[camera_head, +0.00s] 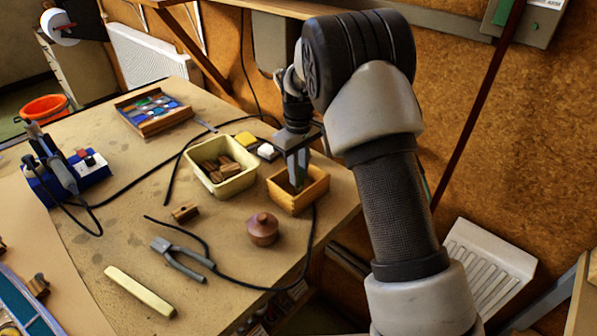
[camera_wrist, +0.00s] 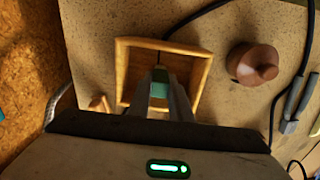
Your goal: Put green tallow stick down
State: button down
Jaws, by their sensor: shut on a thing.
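My gripper (camera_head: 297,182) points down into the small wooden box (camera_head: 312,197) near the right edge of the bench. In the wrist view my gripper (camera_wrist: 160,92) is shut on the green tallow stick (camera_wrist: 159,84); a short green end shows between the fingertips. The wooden box (camera_wrist: 122,75) surrounds the fingertips in that view. Whether the stick touches the box floor I cannot tell. In the head view the stick is mostly hidden by the fingers and the box wall.
A cream tub (camera_head: 222,185) with brown blocks stands left of the box. A round brown lidded pot (camera_head: 263,229), pliers (camera_head: 180,261) and a pale yellow stick (camera_head: 140,291) lie in front. A black cable (camera_head: 262,288) runs close by the box.

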jog(key=c, duration=1.6)
grip_release()
jog(key=shift+f, duration=0.1)
